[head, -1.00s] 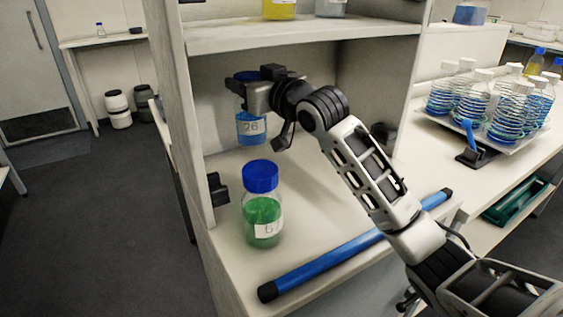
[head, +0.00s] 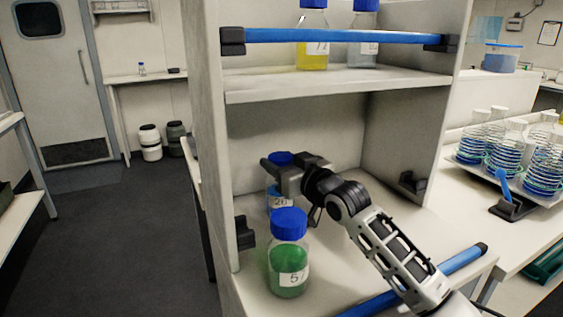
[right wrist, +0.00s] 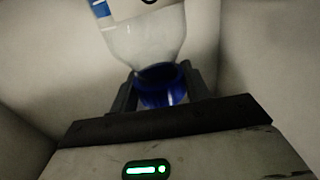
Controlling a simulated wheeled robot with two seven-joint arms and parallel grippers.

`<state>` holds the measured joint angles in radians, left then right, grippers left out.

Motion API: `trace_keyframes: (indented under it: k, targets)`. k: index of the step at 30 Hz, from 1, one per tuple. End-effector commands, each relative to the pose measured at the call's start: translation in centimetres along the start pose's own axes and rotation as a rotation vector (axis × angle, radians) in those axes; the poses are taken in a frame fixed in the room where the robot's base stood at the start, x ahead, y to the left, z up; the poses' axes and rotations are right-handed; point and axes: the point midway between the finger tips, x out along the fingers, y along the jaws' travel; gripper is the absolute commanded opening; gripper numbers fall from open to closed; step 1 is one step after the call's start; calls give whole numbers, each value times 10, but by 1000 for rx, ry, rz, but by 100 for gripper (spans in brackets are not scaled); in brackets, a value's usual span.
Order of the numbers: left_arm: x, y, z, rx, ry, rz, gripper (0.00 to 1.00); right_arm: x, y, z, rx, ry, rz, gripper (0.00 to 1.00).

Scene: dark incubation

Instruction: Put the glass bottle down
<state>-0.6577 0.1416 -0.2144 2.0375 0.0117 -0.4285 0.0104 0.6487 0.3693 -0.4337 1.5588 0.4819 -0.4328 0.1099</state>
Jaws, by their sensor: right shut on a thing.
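A glass bottle with blue liquid, a blue cap and a white label (head: 281,203) is upright on or just above the lower shelf, behind the green bottle. My right gripper (head: 284,168) is shut on it around the neck, just under the cap. In the right wrist view the bottle's clear glass (right wrist: 146,42) and blue cap (right wrist: 162,92) show between the two fingers (right wrist: 160,90). The bottle's base is hidden by the green bottle in the head view, so I cannot tell whether it touches the shelf. My left gripper is not in view.
A green bottle (head: 289,264) with a blue cap stands close in front on the lower shelf (head: 330,285). A blue bar (head: 462,260) lies along that shelf's front. The upper shelf (head: 345,83) holds yellow and clear bottles behind another bar (head: 340,36).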

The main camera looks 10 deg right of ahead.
Motion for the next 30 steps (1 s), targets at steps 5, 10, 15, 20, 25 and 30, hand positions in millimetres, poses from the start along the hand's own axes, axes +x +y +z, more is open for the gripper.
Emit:
trace_keyframes:
  k: [5, 10, 15, 20, 25, 30]
  targets:
    - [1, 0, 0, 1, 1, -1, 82, 0, 0, -3, 0, 6, 0, 0]
    - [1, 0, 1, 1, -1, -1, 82, 0, 0, 2, 0, 0, 0, 61]
    - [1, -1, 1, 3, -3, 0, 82, 0, 0, 2, 0, 0, 0, 69]
    - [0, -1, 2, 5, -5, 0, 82, 0, 0, 1, 0, 1, 0, 69]
    - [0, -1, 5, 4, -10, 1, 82, -14, 1, 1, 0, -1, 1, 69]
    - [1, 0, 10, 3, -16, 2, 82, -49, 1, 2, -2, -1, 1, 69]
